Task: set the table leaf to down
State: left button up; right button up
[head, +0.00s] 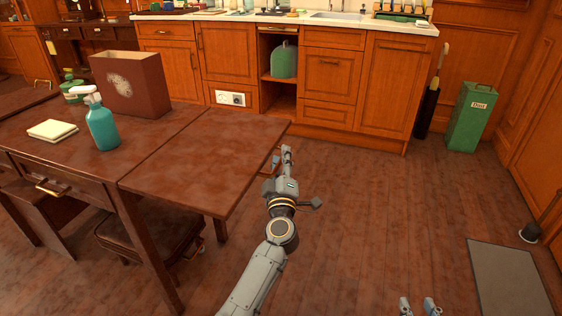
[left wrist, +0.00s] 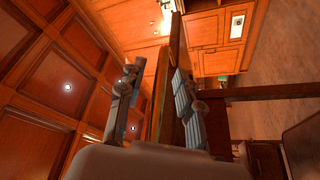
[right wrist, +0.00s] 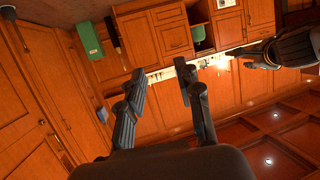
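The table leaf (head: 205,160) is a reddish-brown panel at the right side of the wooden table (head: 85,160). It stands raised, level with the tabletop. My left gripper (head: 281,160) is at the leaf's right outer edge. In the left wrist view the leaf (left wrist: 160,95) shows edge-on between the two spread fingers (left wrist: 155,95). The right-hand finger looks close to it, and a gap shows on the other side; contact is unclear. My right gripper (head: 420,306) is at the bottom of the head view, open and empty; its fingers are apart in the right wrist view (right wrist: 158,90).
A spray bottle (head: 102,125), a note pad (head: 52,130) and a brown box (head: 135,85) stand on the fixed tabletop. A stool (head: 150,235) is under the leaf. A green dust bin (head: 472,115) stands at the right. The floor right of the leaf is clear.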

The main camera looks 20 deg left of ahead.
pick_arm(q)
grip_shut()
jog(key=shift+f, duration=0.1)
